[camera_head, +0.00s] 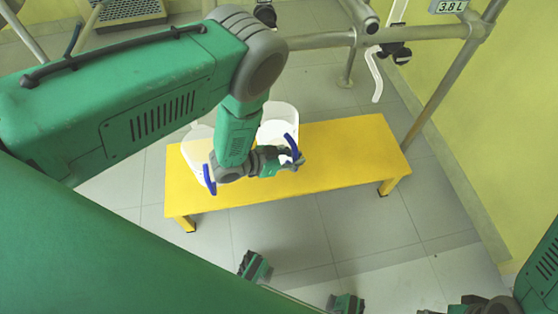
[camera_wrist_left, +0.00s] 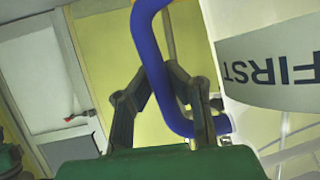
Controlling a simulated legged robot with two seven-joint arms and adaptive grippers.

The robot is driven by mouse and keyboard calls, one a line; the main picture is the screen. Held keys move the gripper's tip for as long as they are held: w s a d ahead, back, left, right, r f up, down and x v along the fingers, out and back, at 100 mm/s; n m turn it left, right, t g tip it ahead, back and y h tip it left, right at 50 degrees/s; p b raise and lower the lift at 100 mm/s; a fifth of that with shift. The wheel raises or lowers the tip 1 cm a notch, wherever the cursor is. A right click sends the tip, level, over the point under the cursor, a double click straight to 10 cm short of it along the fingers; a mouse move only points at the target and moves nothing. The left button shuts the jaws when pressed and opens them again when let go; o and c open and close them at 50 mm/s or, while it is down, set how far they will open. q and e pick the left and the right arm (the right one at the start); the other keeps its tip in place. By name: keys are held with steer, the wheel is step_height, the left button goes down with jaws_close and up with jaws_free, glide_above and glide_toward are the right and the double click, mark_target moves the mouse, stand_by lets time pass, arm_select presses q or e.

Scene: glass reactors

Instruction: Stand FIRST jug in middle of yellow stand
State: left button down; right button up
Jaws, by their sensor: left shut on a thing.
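The FIRST jug (camera_head: 278,122) is a white, clear-walled jug with a blue handle (camera_head: 291,148). My left gripper (camera_head: 292,159) is shut on that handle. In the left wrist view the fingers (camera_wrist_left: 170,100) close around the blue handle (camera_wrist_left: 150,50), and the label FIRST (camera_wrist_left: 268,68) shows upside down on the jug. The yellow stand (camera_head: 345,155) is a low bench; the jug appears over its middle, towards the back edge. I cannot tell whether its base touches the stand. My right gripper (camera_head: 470,304) is partly cut off at the lower right.
A second jug with a blue handle (camera_head: 209,179) is at the left end of the stand, partly behind my left arm. The stand's right part is bare. Metal frame pipes (camera_head: 325,40) run behind it, with a white hanging tube (camera_head: 375,75).

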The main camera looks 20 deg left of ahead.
arm_select(q)
steer(key=shift+w+d, duration=0.1)
steer(key=shift+w, duration=0.05)
steer(key=shift+d+r+m+g+h, duration=0.15)
steer(key=shift+m+g+h, duration=0.2)
steer(key=shift+m, duration=0.25)
steer(key=shift+w+a+r+m+g+h+p, duration=0.2)
steer(key=shift+a+m+g+h+p, duration=0.2)
steer(key=shift+m, duration=0.4)
steer(key=shift+r+m, duration=0.1)
steer(key=shift+m, duration=0.2)
step_height(320, 180, down, 10)
steer(key=m+b, duration=0.1)
steer(key=b, duration=0.7)
steer(key=shift+d+g, duration=0.2)
steer(key=shift+g, duration=0.15)
arm_select(e)
step_height(320, 180, down, 8)
steer(key=shift+d+r, duration=0.25)
steer(key=shift+d, duration=0.05)
arm_select(q)
steer(key=shift+h, duration=0.25)
